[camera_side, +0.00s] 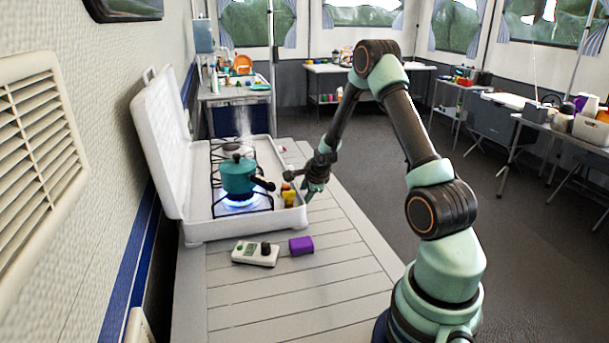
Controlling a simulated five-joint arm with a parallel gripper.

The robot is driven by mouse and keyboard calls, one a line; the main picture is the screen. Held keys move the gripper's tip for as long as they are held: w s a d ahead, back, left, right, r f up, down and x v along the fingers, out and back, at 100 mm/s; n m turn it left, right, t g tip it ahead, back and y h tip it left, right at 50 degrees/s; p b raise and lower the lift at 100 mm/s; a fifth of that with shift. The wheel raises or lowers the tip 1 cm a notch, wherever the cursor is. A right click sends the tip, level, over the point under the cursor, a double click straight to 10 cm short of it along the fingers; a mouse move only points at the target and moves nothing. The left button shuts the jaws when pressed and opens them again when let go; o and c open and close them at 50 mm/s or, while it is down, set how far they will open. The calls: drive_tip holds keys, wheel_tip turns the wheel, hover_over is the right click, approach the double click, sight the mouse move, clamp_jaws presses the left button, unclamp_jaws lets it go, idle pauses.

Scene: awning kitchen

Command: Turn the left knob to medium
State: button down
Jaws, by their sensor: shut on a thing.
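A white camping stove (198,229) with a raised lid stands on the slatted table at the left. A blue flame (240,203) burns at its near burner under a teal pot (238,176) with a dark handle pointing right. My gripper (299,183) is at the stove's right-hand front edge, pointing down and to the left. It is shut on what seems to be the left knob, which the fingers mostly hide. The knob's setting cannot be read from here.
A small yellow object (288,198) is close beside my gripper at the stove's edge. A white box with a dark knob (255,253) and a purple block (301,245) lie in front of the stove. The table's right part is clear. Steam rises behind the pot.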

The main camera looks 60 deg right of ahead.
drive_tip(key=shift+w+a, duration=0.1)
drive_tip(key=c, duration=0.5)
unclamp_jaws()
drive_tip(key=shift+r, duration=0.1)
drive_tip(key=shift+s+r, duration=0.2)
drive_tip(key=v, duration=1.1)
drive_tip(key=shift+s+a+r, duration=0.1)
drive_tip(key=shift+a, duration=0.05)
